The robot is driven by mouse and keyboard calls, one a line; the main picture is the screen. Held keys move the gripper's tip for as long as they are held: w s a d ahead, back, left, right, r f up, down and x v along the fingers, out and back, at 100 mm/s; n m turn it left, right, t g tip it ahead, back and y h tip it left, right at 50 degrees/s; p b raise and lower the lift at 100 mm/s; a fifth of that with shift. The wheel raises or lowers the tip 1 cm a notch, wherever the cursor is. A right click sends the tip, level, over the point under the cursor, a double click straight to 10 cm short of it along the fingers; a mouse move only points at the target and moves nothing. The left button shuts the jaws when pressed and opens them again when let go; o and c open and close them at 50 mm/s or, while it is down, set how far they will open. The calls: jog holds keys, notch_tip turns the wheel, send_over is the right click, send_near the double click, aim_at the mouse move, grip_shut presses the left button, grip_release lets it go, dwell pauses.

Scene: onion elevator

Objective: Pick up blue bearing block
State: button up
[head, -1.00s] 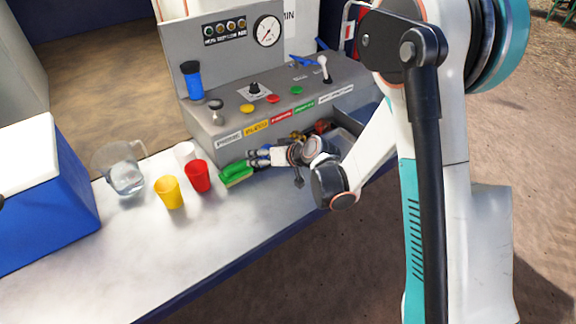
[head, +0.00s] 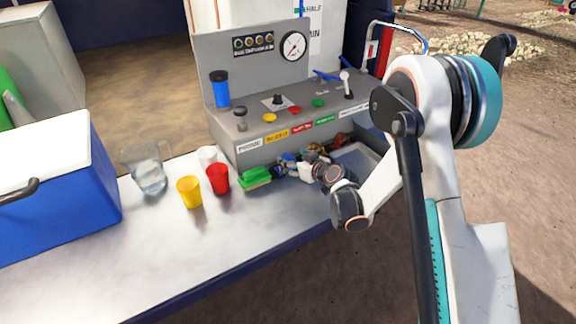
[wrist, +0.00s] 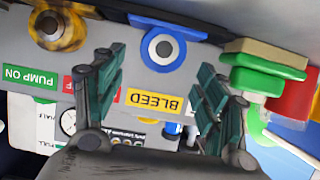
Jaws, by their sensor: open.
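The blue bearing block (wrist: 163,46) shows in the wrist view as a blue ring with a pale metal centre, at the top middle. It lies on the worktop by the panel front. In the head view a small blue patch (head: 288,157) beside my gripper seems to be part of it; the rest is hidden. My gripper (wrist: 160,72) is open and empty. Its two dark green fingers point toward the block, which appears beyond and between the fingertips. In the head view my gripper (head: 284,170) is low over the worktop, just right of the green sponge.
A brass-coloured bearing block (wrist: 60,28) lies beside the blue one. A green sponge (head: 256,177), red cup (head: 218,180), yellow cup (head: 189,192), pitcher (head: 148,170) and blue cooler (head: 60,195) stand to the left. The control panel (head: 285,115) rises close behind. The worktop's front is clear.

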aim_at(291, 159)
jog(key=shift+b+x, duration=0.95)
jog(key=shift+x, duration=1.8)
jog(key=shift+c, duration=0.6)
jog(key=c, duration=1.4)
